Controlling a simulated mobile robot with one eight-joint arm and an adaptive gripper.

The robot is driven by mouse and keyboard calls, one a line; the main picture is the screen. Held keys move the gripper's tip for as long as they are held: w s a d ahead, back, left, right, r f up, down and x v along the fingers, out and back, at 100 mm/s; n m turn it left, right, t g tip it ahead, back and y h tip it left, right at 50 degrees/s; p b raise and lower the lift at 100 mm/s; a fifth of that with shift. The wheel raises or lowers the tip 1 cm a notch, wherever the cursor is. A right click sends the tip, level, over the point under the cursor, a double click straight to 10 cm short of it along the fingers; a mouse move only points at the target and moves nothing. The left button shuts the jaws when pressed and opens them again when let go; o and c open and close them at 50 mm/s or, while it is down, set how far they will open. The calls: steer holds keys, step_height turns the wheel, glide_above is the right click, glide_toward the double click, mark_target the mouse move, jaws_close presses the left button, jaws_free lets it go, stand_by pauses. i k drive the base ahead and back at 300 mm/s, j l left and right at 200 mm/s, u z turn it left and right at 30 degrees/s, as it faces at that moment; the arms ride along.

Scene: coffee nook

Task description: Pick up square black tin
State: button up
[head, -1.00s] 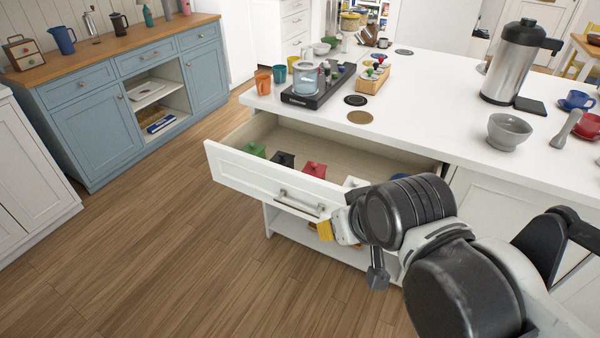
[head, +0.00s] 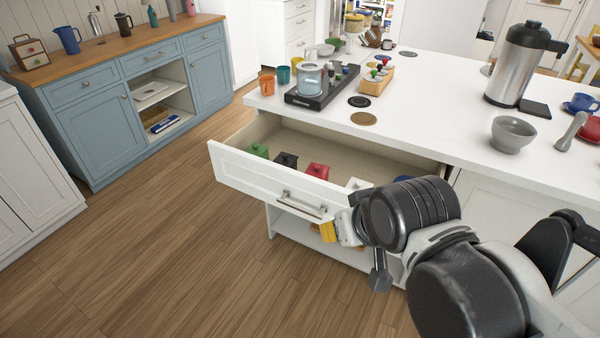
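The square black tin (head: 286,161) stands in the open white drawer (head: 262,184), between a green tin (head: 258,151) on its left and a red tin (head: 317,171) on its right. Its lower part is hidden by the drawer front.
A white tin (head: 357,184) and a partly hidden blue thing (head: 403,178) are farther right in the drawer. The drawer handle (head: 301,204) sticks out near my gripper. The white counter (head: 430,118) above holds a black tray (head: 322,98) and a grey bowl (head: 513,134). The floor at left is clear.

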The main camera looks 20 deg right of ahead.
mark_target(290, 160)
steer(key=i+l+u, duration=0.2)
steer(key=l, duration=0.7)
steer(key=l+u, duration=0.15)
steer(key=l, duration=0.75)
